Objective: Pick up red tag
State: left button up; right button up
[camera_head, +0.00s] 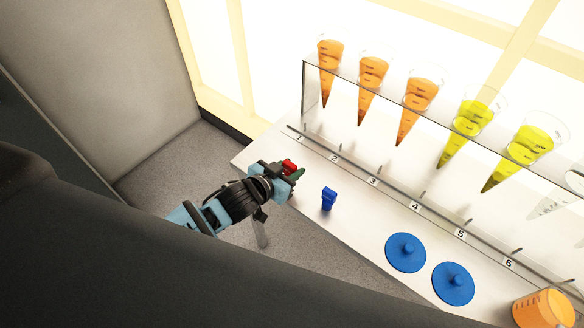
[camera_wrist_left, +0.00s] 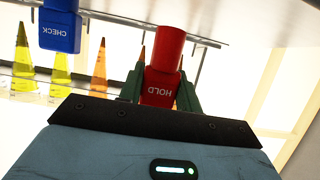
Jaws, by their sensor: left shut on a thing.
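The red tag (camera_head: 289,166) is between the fingers of my left gripper (camera_head: 294,174), over the left end of the white shelf board. In the left wrist view the red tag (camera_wrist_left: 163,75) shows the word HOLD upside down, with a green finger of my left gripper (camera_wrist_left: 160,88) on each side of it. The gripper is shut on the tag. I cannot tell whether the tag still touches the board. My right gripper is not in view.
A blue tag (camera_head: 328,198) marked CHECK stands close by on the board (camera_head: 365,235). Two blue lids (camera_head: 405,252) and an orange cup (camera_head: 544,308) are farther right. A clear rack (camera_head: 385,88) holds several cones of orange and yellow juice above numbered positions.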

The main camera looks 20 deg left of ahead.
pick_arm(q)
jog(key=s+r, duration=0.1)
jog(key=s, duration=1.3)
jog(key=shift+a+r+b, duration=0.2)
jog(key=shift+a+b, duration=0.15)
jog(key=shift+a, duration=0.1)
jog(key=w+a+r+n+y, duration=0.2)
jog(key=w+r, duration=0.2)
jog(key=r, duration=0.4)
jog(key=w+a+r+n+t+y, duration=0.1)
jog(key=w+a+r+n+y, duration=0.1)
jog(key=r, duration=0.7)
jog(key=shift+w+a+r+y, duration=0.2)
jog(key=shift+w+y, duration=0.1)
jog(key=shift+w, duration=0.6)
